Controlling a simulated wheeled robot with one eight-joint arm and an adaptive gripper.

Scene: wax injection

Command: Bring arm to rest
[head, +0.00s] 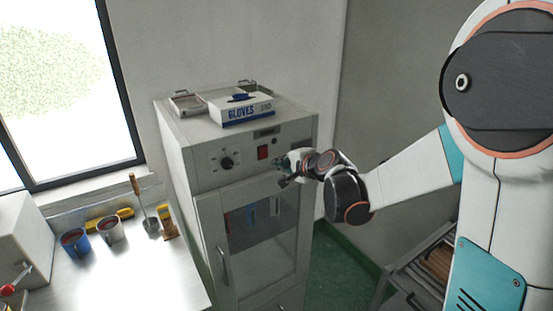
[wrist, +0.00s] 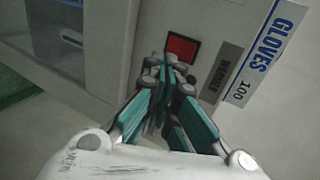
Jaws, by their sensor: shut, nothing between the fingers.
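My gripper (head: 284,172) is at the front of a grey cabinet (head: 205,175), near its control panel. In the wrist view my gripper (wrist: 168,68) has its teal fingers together with nothing between them. Its fingertips point at the red switch (wrist: 182,48) on the panel; I cannot tell whether they touch it. The red switch also shows in the head view (head: 263,152), just left of and above the fingertips. My arm reaches in from the right, stretched out toward the cabinet.
A gloves box (head: 243,110) and a metal tray (head: 187,104) sit on the cabinet. The cabinet's glass door (head: 255,235) looks shut. A rack (head: 425,265) stands at lower right.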

